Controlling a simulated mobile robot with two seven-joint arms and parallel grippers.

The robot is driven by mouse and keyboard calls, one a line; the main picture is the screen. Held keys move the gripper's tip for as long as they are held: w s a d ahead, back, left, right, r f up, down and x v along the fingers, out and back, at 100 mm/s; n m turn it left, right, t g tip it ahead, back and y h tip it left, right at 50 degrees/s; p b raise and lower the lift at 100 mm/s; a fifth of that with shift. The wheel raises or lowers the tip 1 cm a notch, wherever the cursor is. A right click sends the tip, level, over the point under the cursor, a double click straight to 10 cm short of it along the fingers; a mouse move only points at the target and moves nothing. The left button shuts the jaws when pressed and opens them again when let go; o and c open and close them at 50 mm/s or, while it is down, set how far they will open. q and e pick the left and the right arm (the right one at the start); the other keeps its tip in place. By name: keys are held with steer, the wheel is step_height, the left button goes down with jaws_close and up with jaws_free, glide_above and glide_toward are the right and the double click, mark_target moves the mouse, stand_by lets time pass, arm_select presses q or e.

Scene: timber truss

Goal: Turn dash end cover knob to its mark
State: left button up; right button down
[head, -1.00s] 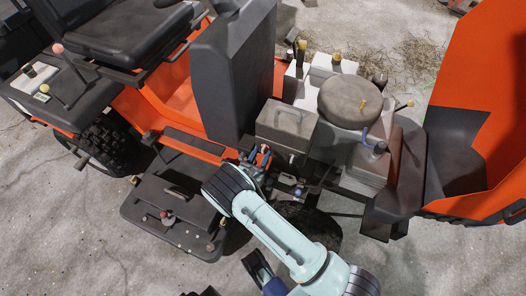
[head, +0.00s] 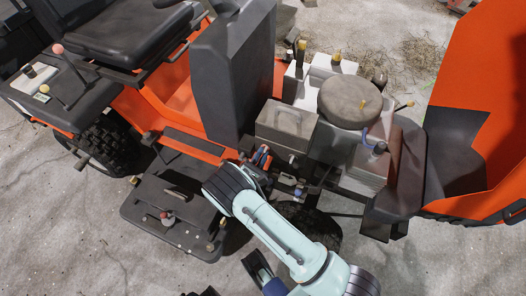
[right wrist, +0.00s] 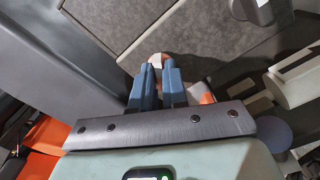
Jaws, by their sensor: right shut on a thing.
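My right gripper (head: 262,158) is at the lower edge of the dark dash panel (head: 235,75), at the tractor's middle. In the right wrist view its blue fingers (right wrist: 157,80) are close together, shut on a small knob (right wrist: 157,59) with white and orange parts. Most of the knob is hidden between the fingers. A grey cover surface (right wrist: 205,38) lies right behind it. I cannot make out the knob's mark in either view. I cannot identify my left gripper in the head view.
A grey box with a handle (head: 287,125) and a round canister top (head: 349,101) stand right of the gripper. A dark step plate (head: 170,215) with small knobs lies to the left. Orange bodywork (head: 485,110) stands at the far right. Open concrete floor (head: 60,220) is at lower left.

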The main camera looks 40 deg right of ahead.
steer(key=m, duration=0.6)
steer(key=shift+s+f, duration=0.1)
steer(key=shift+f, duration=0.1)
steer(key=m, duration=0.5)
steer(key=shift+f+b, duration=0.1)
steer(key=shift+b, duration=0.3)
steer(key=c, duration=0.8)
jaws_free()
steer(key=shift+p+v, duration=0.45)
steer(key=shift+v, duration=2.55)
